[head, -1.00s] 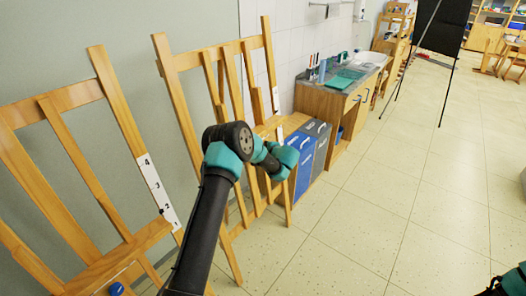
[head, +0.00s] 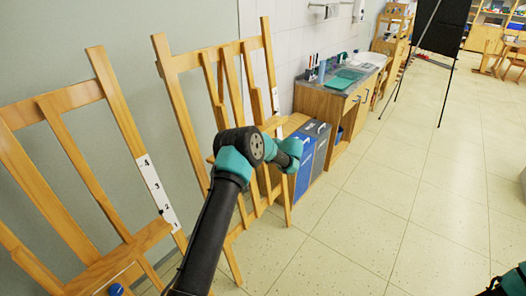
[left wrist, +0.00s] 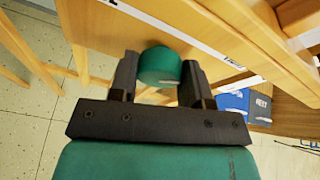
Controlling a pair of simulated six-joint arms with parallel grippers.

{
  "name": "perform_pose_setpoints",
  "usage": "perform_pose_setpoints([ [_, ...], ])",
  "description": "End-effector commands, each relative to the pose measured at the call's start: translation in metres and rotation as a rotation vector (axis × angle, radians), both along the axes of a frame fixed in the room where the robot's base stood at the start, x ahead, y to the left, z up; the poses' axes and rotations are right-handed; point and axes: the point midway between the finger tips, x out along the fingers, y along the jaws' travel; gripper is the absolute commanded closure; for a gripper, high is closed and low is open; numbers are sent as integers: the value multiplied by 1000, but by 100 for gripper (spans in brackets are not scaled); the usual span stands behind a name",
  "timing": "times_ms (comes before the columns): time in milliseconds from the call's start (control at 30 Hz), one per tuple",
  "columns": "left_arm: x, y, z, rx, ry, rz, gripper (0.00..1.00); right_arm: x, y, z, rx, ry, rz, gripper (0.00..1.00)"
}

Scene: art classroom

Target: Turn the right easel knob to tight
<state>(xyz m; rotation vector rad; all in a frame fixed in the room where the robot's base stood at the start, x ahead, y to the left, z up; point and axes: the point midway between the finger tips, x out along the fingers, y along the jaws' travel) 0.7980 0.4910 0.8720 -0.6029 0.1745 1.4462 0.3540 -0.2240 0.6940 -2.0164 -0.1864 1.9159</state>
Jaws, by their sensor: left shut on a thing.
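The right easel (head: 180,110) is a wooden frame with a number scale on its right side. My left arm reaches in front of it in the head view, and my left gripper itself is hidden there behind the wrist. In the left wrist view my left gripper (left wrist: 158,75) is shut on a round green knob (left wrist: 160,66), with one finger on each side. The knob is in front of the easel's wooden board (left wrist: 105,30). Its tight or loose setting cannot be read. My right gripper is not visible; only part of my right arm shows at the lower right.
The left easel (head: 125,120) stands close by on the left, with a blue knob (head: 117,289) low on it. Blue and grey bins (head: 318,145) and a wooden sink cabinet (head: 345,105) stand behind. The tiled floor to the right is open.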

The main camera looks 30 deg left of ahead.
Motion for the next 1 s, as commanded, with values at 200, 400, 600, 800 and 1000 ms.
perform_pose_setpoints([
  [200,0,0,2,7,34,-5,80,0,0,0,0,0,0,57],
  [400,0,1,2,7,37,-5,80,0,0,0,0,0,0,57],
  [600,0,1,2,7,36,-6,51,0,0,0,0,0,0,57],
  [800,0,0,1,6,37,-6,32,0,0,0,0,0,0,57],
  [1000,0,0,1,5,38,-7,31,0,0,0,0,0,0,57],
])
